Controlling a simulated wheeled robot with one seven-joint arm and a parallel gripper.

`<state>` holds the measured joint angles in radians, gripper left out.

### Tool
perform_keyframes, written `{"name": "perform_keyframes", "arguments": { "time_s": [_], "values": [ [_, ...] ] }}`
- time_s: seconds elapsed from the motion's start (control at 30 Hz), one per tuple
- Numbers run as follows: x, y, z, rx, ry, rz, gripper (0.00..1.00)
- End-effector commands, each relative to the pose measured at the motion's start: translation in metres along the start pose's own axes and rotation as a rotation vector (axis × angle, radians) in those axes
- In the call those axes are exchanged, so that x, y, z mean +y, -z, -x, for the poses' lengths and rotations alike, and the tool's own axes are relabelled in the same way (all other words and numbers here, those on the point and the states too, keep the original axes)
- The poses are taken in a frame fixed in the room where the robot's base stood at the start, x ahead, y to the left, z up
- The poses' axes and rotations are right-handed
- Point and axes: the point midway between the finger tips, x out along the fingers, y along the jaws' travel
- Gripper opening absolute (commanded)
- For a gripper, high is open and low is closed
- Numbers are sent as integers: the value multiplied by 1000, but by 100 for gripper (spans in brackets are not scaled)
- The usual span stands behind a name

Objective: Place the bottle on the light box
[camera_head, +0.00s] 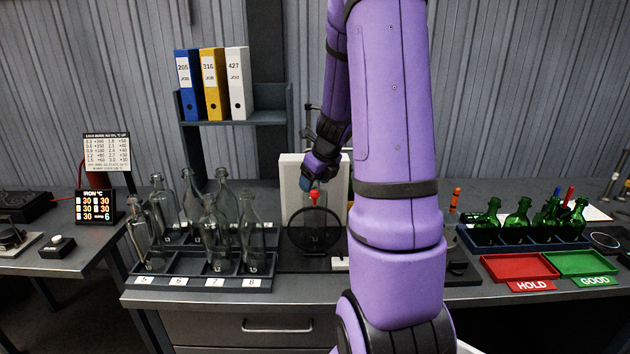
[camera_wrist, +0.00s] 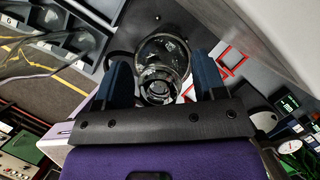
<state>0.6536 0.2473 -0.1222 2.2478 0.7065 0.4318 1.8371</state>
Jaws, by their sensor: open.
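The light box (camera_head: 293,188) is a pale upright panel with a dark base at the middle of the bench in the head view. My gripper (camera_head: 314,184) is in front of its panel, partly hidden by my arm. In the wrist view my gripper (camera_wrist: 163,82) has its two blue fingers apart. A clear glass bottle (camera_wrist: 158,76) shows between and beyond them, seen from above with its round mouth near the fingers. I cannot tell whether the fingers touch it. In the head view the bottle is not clear behind the round dark-rimmed lens (camera_head: 314,231).
A dark rack (camera_head: 200,283) with several clear bottles stands left of the light box. Green bottles (camera_head: 517,227) stand in a rack at right, behind a red HOLD tray (camera_head: 520,267) and a green GOOD tray (camera_head: 580,263). Binders (camera_head: 212,85) sit on a shelf above.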

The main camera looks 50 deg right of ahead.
Motion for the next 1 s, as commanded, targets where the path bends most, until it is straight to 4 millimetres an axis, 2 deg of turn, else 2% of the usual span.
{"name": "perform_keyframes", "arguments": {
  "time_s": [0.23,0.5,0.7,0.9,1.0],
  "values": [
    [0,-2,22,-3,3,3,64],
    [0,-2,74,-5,3,2,64],
    [0,-1,106,-3,1,1,64],
    [1,-2,121,-1,0,7,64],
    [10,-3,126,-4,-5,67,64]
  ]
}}
